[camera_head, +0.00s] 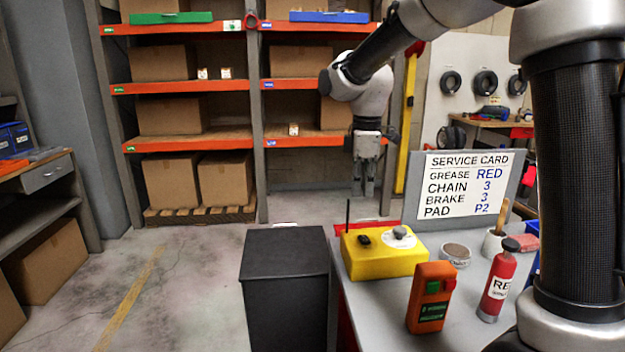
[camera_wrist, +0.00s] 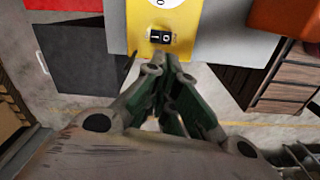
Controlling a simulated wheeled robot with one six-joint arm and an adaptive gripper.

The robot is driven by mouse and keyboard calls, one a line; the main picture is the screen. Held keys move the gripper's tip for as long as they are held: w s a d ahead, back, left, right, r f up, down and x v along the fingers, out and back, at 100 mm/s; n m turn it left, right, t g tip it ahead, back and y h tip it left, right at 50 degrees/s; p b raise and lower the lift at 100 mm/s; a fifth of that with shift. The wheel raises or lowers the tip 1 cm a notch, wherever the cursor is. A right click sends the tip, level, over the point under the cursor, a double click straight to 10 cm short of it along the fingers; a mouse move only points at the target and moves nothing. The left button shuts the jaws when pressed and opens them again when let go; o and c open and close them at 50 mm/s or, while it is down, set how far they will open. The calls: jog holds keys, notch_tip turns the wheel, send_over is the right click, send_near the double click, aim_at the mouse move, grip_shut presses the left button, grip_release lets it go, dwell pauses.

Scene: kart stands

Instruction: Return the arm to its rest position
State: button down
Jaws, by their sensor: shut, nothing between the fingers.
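My gripper (camera_head: 363,184) hangs pointing down from my arm in the head view. It is in front of the shelving and behind the far edge of the grey bench top. In the wrist view, my gripper's dark fingers (camera_wrist: 172,108) come together with nothing held between them. The yellow box (camera_wrist: 185,28) shows just beyond the fingertips in that view, with a small black switch on it. The fingers look apart from the box, but the height gap is hard to judge.
The grey bench (camera_head: 385,311) holds the yellow box (camera_head: 374,260) with an antenna, an orange device (camera_head: 431,297), a red bottle (camera_head: 497,283) and a small tub (camera_head: 456,255). A service card (camera_head: 465,184) stands behind. A black cabinet (camera_head: 284,288) is beside the bench. The left floor is clear.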

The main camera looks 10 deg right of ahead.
jog(key=s+d+r+m+t, duration=0.2)
jog(key=s+d+m, duration=0.6)
jog(key=s, duration=0.5)
jog(key=s+d+r+m+t, duration=0.1)
jog(key=s+d+m+t, duration=0.1)
jog(key=s+d+m, duration=0.85)
jog(key=n+g, duration=0.5)
jog(key=n, duration=0.8)
send_over(360, 244)
jog(key=s+d, duration=0.2)
notch_tip(360, 244, down, 4)
jog(key=w+a+r+n, duration=0.2)
jog(key=w+r+n, duration=0.1)
jog(key=w+n, duration=0.2)
jog(key=s+f+n, duration=0.1)
jog(key=f, duration=0.8)
jog(key=s+f+n, duration=0.1)
jog(key=f, duration=0.3)
jog(key=shift+s+f+n+g, duration=0.3)
jog(key=shift+f+n, duration=0.05)
